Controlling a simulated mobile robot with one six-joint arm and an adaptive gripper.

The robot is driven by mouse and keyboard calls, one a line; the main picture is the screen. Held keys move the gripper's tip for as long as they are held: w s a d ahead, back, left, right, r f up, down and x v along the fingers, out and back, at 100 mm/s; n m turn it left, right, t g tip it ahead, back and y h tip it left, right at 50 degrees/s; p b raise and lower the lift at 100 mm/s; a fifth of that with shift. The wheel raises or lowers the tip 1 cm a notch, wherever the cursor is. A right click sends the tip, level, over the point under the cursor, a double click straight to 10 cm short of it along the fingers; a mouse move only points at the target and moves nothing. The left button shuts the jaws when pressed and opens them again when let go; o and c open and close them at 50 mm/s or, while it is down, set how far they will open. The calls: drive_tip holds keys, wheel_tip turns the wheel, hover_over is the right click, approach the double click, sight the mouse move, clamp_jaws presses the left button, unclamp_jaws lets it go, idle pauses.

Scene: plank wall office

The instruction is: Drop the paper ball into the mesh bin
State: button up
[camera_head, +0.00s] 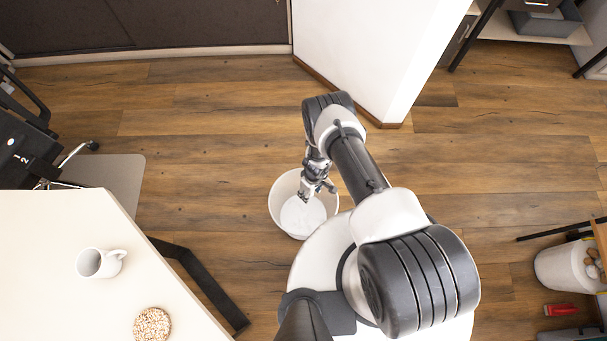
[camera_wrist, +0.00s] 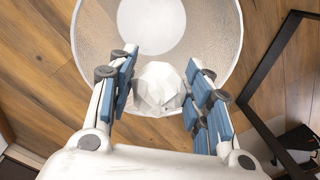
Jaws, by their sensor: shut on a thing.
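The mesh bin (camera_head: 276,210) stands on the wood floor beside my base, round, pale and open at the top, with a white bottom. In the wrist view its mesh wall (camera_wrist: 98,38) lies beyond my fingers. The paper ball (camera_wrist: 160,86), white and crumpled, sits between the blue finger pads. My gripper (camera_wrist: 162,78) is shut on it. In the head view my gripper (camera_head: 316,190) points down over the bin's opening, toward its right side. The ball cannot be told apart from the white bin bottom there.
A white table (camera_head: 60,240) at left bears a mug (camera_head: 98,263) and a round speckled item (camera_head: 152,325). A white wall end (camera_head: 360,60) stands behind my arm. Open floor (camera_head: 200,150) lies left of the bin.

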wheel_tip(320, 180, down, 6)
drive_tip(key=b, duration=0.6)
drive_tip(key=o, duration=0.8)
drive_tip(key=r, duration=1.2)
drive_tip(key=shift+w+d, duration=0.4)
